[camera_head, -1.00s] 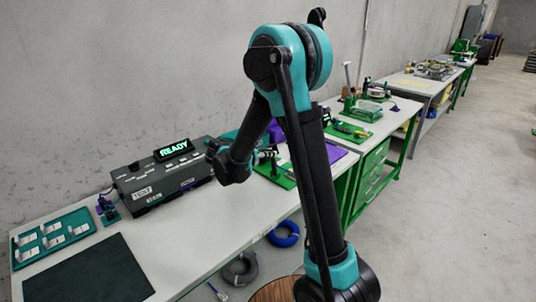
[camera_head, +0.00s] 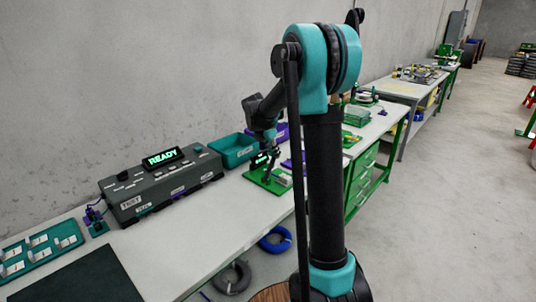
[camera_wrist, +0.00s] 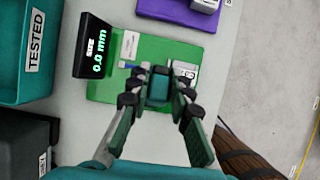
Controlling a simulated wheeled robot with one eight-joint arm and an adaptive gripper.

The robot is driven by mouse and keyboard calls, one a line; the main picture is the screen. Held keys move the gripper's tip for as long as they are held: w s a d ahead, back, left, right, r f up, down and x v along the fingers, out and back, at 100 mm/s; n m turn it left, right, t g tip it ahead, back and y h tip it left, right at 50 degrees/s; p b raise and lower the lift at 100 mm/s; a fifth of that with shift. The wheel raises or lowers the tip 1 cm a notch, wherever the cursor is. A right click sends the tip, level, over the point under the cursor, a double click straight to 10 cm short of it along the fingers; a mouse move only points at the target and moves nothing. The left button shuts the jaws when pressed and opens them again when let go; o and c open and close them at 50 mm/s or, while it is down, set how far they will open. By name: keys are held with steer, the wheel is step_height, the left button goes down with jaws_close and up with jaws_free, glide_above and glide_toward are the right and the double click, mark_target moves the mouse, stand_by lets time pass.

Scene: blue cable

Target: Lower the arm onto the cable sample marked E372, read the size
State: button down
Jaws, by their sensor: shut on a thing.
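The size gauge has a black display (camera_wrist: 93,48) reading 0.0 mm, on a green base plate (camera_wrist: 108,90). Its display (camera_head: 260,160) also shows in the head view. A small blue cable piece (camera_wrist: 130,65) lies on the plate near the display, beside a white label (camera_wrist: 130,44) too small to read. My gripper (camera_wrist: 158,90) is over the plate, its fingers shut on a teal block, seemingly the gauge's arm handle (camera_wrist: 159,80). The fingers partly hide a pale labelled block (camera_wrist: 187,72). In the head view my gripper (camera_head: 272,152) is at the gauge, its tips unclear.
A teal TESTED bin (camera_wrist: 22,50) is left of the gauge; it also shows in the head view (camera_head: 236,158). The grey tester (camera_head: 160,187) reads READY. A teal tray (camera_head: 40,262) of samples and a dark mat (camera_head: 85,280) lie at the left. Cable coils (camera_head: 275,238) hang below the bench edge.

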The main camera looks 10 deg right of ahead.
steer(key=w+d+f+g+y, duration=0.1)
steer(key=d+f+y, duration=0.1)
steer(key=w+d+f+g+y, duration=0.2)
steer(key=f, duration=0.1)
steer(key=w+d+f, duration=0.1)
steer(key=shift+d+f, duration=0.3)
steer(key=shift+f, duration=0.05)
steer(key=shift+w+d+f, duration=0.15)
steer(key=shift+d+f, duration=0.05)
steer(key=shift+f, duration=0.35)
steer(key=shift+w+d+f, duration=0.1)
steer(key=shift+d+f, duration=0.05)
steer(key=shift+f, duration=0.4)
steer(key=c, duration=1.5)
jaws_free()
steer(key=shift+f, duration=0.1)
steer(key=shift+o, duration=0.7)
steer(key=shift+r, duration=0.25)
step_height(320, 180, up, 12)
steer(key=shift+f, duration=0.2)
